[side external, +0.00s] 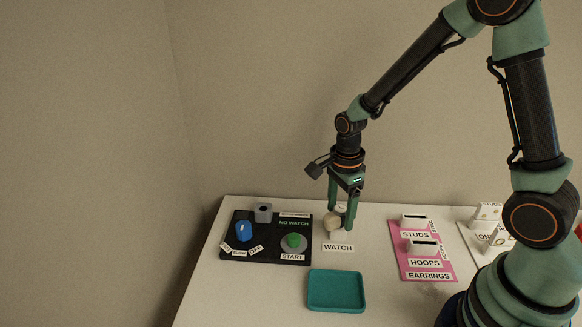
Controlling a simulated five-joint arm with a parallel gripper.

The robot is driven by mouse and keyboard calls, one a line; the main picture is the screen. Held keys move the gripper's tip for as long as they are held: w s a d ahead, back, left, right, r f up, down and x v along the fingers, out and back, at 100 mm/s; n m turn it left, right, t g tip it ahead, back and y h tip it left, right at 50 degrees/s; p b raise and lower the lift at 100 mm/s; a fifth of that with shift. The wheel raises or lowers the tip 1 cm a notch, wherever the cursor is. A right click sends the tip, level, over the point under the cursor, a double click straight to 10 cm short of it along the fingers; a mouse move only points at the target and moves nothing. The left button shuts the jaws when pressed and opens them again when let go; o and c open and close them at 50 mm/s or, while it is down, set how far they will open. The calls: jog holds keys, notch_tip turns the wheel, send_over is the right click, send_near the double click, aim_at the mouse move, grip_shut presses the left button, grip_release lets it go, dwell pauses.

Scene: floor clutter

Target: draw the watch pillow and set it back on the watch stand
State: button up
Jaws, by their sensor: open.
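The watch pillow (333,222), a cream rounded piece, sits on the white watch stand (340,235) behind the "WATCH" label (338,247). My gripper (342,218) points down over the stand with its green fingers open. One finger is in front of the right side of the pillow and the other is at its left and partly behind it. I cannot tell whether the fingers touch the pillow. Part of the pillow and stand is hidden by the fingers.
A black panel (240,250) with a blue knob (243,232), a grey block (263,212) and a green start button (294,241) is at left. A teal tray (336,291) lies in front. A pink earrings board (418,267) is at right, with white holders (489,216) beyond.

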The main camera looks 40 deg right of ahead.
notch_tip(320, 180, up, 12)
dwell(0.4)
jog(key=shift+f, duration=0.15)
dwell(0.3)
jog(key=s+r+n+t, duration=0.2)
jog(key=s+r+n, duration=0.1)
jog(key=n, duration=0.7)
jog(key=s+r+n+t, duration=0.3)
jog(key=s+r+n, duration=0.1)
jog(key=n, duration=0.7)
jog(key=shift+s+a+r+t, duration=0.3)
jog(key=shift+a+r, duration=0.05)
jog(key=shift+r, duration=0.3)
jog(key=shift+c, duration=0.2)
